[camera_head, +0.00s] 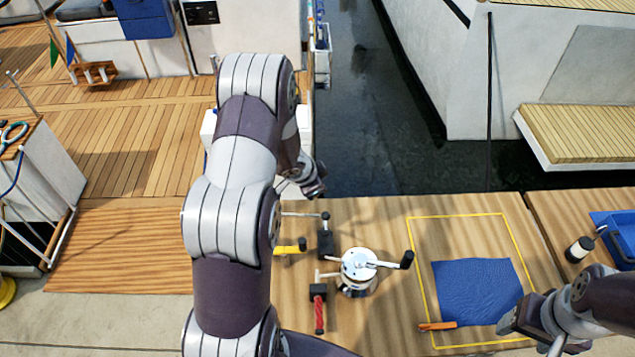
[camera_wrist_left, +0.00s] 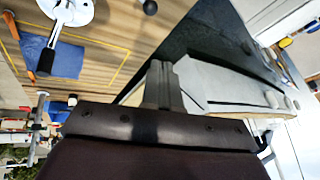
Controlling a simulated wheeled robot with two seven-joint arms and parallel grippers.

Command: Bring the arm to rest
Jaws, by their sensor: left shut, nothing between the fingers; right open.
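My left arm rises through the middle of the head view, bent at the top. Its gripper (camera_head: 315,188) hangs beyond the far edge of the wooden table, over the gap with dark water. In the left wrist view the left gripper's fingers (camera_wrist_left: 164,84) are together with nothing between them. My right gripper (camera_head: 508,324) is low at the right in the head view, beside the right edge of a blue cloth (camera_head: 478,290). It is open and I see nothing held in it; its fingertips are small and partly hidden.
A winch (camera_head: 358,268) with a crank handle stands on the table (camera_head: 390,325). Near it lie a red-handled tool (camera_head: 319,312) and a yellow-handled tool (camera_head: 290,248). A bottle (camera_head: 579,249) and blue bin (camera_head: 618,235) are at right.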

